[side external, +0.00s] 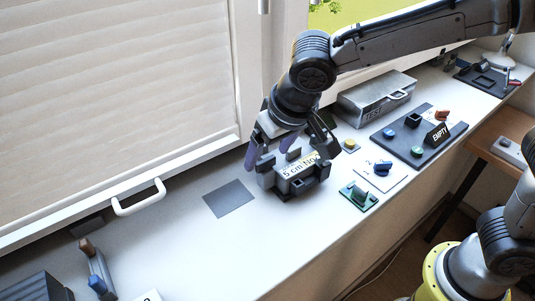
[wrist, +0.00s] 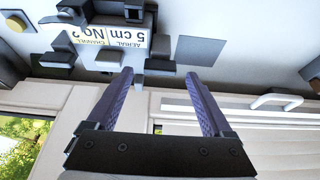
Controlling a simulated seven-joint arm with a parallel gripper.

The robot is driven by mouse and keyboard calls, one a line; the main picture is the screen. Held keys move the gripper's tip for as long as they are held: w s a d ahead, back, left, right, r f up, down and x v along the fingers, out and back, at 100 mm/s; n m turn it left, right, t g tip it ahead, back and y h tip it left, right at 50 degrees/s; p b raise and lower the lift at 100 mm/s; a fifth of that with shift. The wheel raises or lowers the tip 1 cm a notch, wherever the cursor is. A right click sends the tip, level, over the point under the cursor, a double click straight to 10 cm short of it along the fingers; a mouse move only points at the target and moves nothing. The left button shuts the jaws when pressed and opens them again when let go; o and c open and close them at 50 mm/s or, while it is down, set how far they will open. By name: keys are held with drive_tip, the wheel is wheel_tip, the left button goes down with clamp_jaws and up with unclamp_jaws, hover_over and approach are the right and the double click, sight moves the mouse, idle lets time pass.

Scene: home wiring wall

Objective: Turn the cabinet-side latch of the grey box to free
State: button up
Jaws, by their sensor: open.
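A dark grey box (side external: 297,180) with a pale label reading "5 cm No" stands on the white sill, with several dark blocky tabs around it. In the wrist view the same box (wrist: 106,18) is at the top, its label upside down. My gripper (side external: 268,156) is over the window-side end of the box and partly hides it. In the wrist view the purple fingers of my gripper (wrist: 160,73) are open, with a dark tab (wrist: 160,66) showing between their tips. I cannot tell whether they touch it, or which tab is the cabinet-side latch.
A grey case (side external: 372,103) with a white handle stands against the window behind my gripper. A dark board (side external: 415,150) with small parts and a green piece (side external: 358,196) lie to the right. A flat grey square (side external: 230,198) lies left of the box. A white window handle (side external: 138,200) sticks out.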

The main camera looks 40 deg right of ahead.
drive_tip(key=shift+x, duration=0.8)
drive_tip(key=shift+c, duration=0.3)
clamp_jaws()
